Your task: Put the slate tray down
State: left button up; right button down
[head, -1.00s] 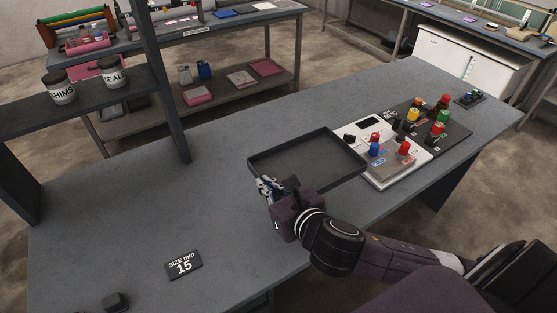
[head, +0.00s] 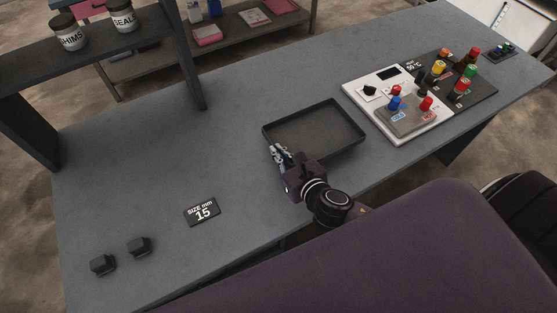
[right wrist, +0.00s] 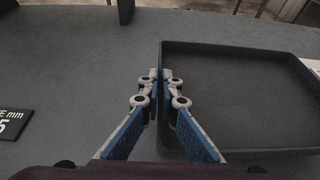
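The slate tray (head: 318,138) is a dark, shallow rectangular tray, level and empty, over the middle of the grey bench (head: 240,150). I cannot tell whether its underside touches the bench top or sits just above it. My right gripper (head: 279,156) is at the tray's left side. In the right wrist view, the fingers (right wrist: 161,80) close on either side of the left wall of the tray (right wrist: 240,95), pinching it. My left gripper is not in view.
A white control panel (head: 380,83) with coloured knobs stands right of the tray, with a dark bottle board (head: 484,88) beyond. A "SIZE mm 15" plate (head: 202,212) and two dark blocks (head: 138,246) lie at left. A shelf (head: 140,40) with jars rises behind.

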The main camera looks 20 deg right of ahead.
aim_at(278, 168)
jog(key=shift+f+b, duration=0.3)
jog(key=shift+f, duration=1.9)
jog(key=shift+f, duration=0.15)
jog(key=c, duration=2.2)
grip_release()
jog(key=shift+o, duration=0.2)
jog(key=shift+s+r, duration=0.1)
jog(key=shift+r, duration=0.1)
jog(key=b+v, duration=0.2)
jog(key=v, duration=0.9)
jog(key=shift+f, duration=0.15)
jog(key=shift+s+r, duration=0.3)
jog(key=shift+s, duration=0.1)
